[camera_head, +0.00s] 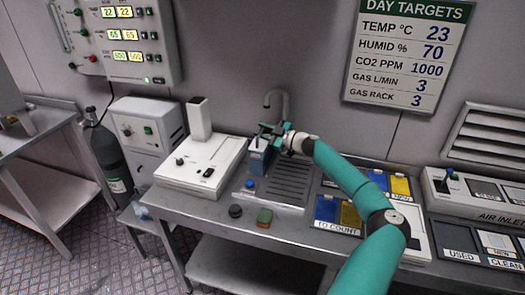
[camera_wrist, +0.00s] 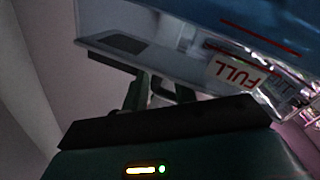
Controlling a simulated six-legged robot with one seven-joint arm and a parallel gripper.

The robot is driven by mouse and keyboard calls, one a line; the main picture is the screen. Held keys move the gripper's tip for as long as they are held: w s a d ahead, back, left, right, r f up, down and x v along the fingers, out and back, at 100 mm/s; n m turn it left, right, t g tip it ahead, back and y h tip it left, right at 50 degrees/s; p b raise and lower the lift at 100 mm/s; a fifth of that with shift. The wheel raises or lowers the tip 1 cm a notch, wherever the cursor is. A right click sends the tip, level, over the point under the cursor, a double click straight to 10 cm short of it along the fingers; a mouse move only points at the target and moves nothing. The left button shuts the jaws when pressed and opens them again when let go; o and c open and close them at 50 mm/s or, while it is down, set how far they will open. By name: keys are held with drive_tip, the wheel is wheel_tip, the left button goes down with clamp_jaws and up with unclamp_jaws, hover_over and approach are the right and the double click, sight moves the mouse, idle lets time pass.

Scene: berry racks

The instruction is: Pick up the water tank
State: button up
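The water tank (camera_head: 258,158) is a small blue, see-through box at the back of the counter, by the tap, and looks upright. My gripper (camera_head: 272,134) is at the top of the tank, reaching in from the right. In the wrist view the tank (camera_wrist: 230,30) fills the upper part, very close, with blue water, red lines and a FULL label (camera_wrist: 236,74). The dark fingers (camera_wrist: 158,92) reach up to the tank's edge. Their tips are partly hidden, so I cannot tell whether they close on it.
A tap (camera_head: 277,98) curves over the ribbed drain area (camera_head: 288,183) just behind the tank. A white device (camera_head: 199,163) stands close on the left. A dark round knob-like object (camera_head: 235,211) and a green-brown sponge (camera_head: 265,217) lie at the front. Blue and yellow trays (camera_head: 337,213) are right.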

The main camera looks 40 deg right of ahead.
drive_tip(key=shift+c, duration=0.4)
clamp_jaws()
drive_tip(key=shift+a, duration=0.1)
idle(0.7)
